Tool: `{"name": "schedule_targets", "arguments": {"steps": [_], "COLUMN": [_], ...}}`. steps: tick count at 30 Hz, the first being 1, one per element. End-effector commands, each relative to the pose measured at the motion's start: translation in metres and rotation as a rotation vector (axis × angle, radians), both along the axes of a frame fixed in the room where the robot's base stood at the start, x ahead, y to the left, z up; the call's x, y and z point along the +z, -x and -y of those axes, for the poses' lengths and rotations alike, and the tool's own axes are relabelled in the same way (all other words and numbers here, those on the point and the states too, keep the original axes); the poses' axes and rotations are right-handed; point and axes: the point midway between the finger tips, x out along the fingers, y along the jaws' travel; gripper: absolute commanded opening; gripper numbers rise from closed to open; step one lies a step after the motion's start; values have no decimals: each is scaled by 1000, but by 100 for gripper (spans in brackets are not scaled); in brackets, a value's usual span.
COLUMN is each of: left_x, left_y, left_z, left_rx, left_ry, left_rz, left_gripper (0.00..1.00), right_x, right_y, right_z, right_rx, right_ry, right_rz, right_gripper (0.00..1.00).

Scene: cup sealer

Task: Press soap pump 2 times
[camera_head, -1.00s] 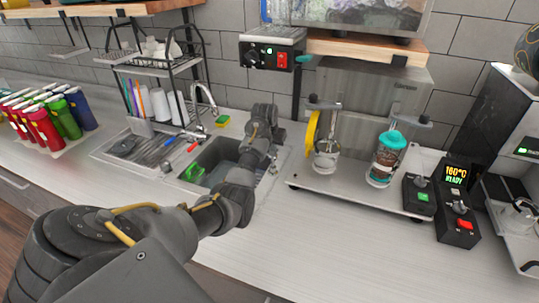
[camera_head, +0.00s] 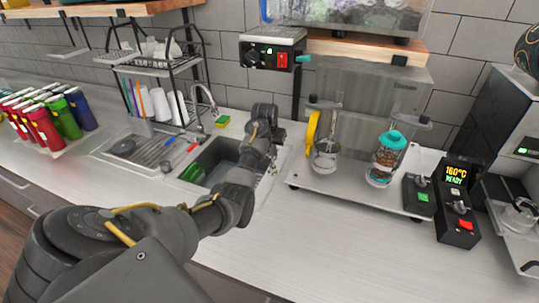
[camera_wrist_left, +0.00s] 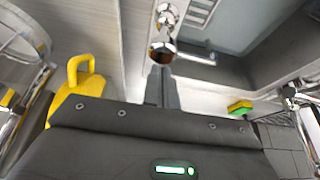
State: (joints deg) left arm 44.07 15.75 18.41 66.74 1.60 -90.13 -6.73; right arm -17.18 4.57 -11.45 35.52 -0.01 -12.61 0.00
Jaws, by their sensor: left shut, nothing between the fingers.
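The soap pump (camera_wrist_left: 163,47) shows in the left wrist view as a chrome piece with a round head and a short spout pointing right, beside the sink. My left gripper (camera_wrist_left: 161,78) has its fingers shut and empty, with the tips right by the round head. I cannot tell whether they touch it. In the head view my left arm reaches over the counter by the sink's right edge. My wrist hides the fingers and most or all of the pump there. My right gripper is not in view.
The sink (camera_head: 222,152) lies left of my wrist, with a chrome faucet (camera_head: 205,96) and a yellow-green sponge (camera_head: 222,121) behind it. The front counter is clear.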

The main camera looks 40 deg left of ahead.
Motion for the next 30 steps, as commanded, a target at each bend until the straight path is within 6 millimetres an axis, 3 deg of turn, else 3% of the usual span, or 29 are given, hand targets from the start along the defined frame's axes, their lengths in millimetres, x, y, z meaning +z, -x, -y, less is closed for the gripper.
{"name": "schedule_targets", "arguments": {"steps": [14, 30], "left_x": [-1, -23], "left_y": [0, 0], "left_z": [0, 0], "left_rx": [0, 0], "left_ry": [0, 1], "left_rz": [0, -2], "left_gripper": [0, 0], "right_x": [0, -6], "right_y": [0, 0], "right_z": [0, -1], "right_rx": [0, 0], "right_ry": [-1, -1], "right_rz": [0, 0], "right_gripper": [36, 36]}}
